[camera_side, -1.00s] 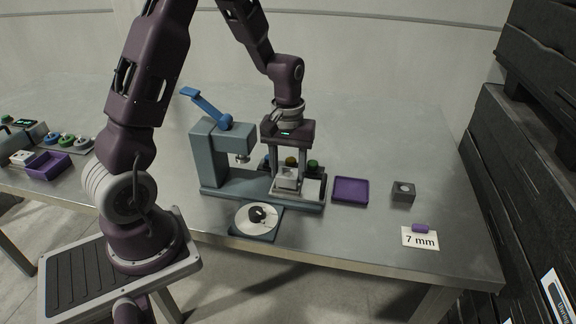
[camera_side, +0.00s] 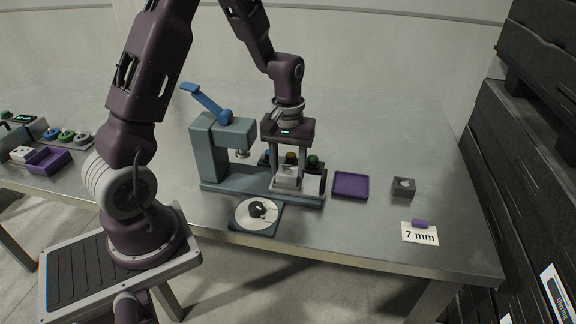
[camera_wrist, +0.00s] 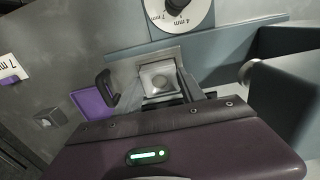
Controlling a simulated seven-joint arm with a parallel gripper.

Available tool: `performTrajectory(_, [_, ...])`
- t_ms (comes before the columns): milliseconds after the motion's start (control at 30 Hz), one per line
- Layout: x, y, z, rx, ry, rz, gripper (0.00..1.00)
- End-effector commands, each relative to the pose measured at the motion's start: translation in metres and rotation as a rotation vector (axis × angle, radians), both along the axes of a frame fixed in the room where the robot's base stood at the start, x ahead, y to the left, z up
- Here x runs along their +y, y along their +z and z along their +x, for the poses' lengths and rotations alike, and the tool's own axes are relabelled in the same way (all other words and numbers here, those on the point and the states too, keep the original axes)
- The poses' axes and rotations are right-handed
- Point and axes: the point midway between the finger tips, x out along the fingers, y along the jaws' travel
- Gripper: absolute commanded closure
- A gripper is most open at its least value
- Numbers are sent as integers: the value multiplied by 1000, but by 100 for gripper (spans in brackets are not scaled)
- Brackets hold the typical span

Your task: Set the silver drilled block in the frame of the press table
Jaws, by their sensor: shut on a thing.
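My gripper (camera_side: 287,170) points down over the right part of the press base and is shut on the silver drilled block (camera_side: 287,178). In the wrist view the block (camera_wrist: 159,82) sits between the two fingers, its round hole facing up. The press table (camera_side: 314,187) is a pale plate on the blue-grey base, showing just right of the block. The block is low, at the table; the fingers hide much of the frame, and I cannot tell whether it is seated or just above.
The press column (camera_side: 208,155) with its blue lever (camera_side: 205,103) stands close left of my gripper. Several coloured knobs sit just behind. A dial disc (camera_side: 256,212) lies in front. To the right are a purple tray (camera_side: 351,186), a grey block (camera_side: 403,187) and a "7 mm" card (camera_side: 420,233).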

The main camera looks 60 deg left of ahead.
Motion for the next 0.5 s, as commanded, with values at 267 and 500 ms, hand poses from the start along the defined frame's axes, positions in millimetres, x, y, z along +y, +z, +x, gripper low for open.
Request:
performTrajectory(267, [0, -2, 0, 0, 0, 0, 100])
performTrajectory(500, [0, -2, 0, 0, 0, 0, 28])
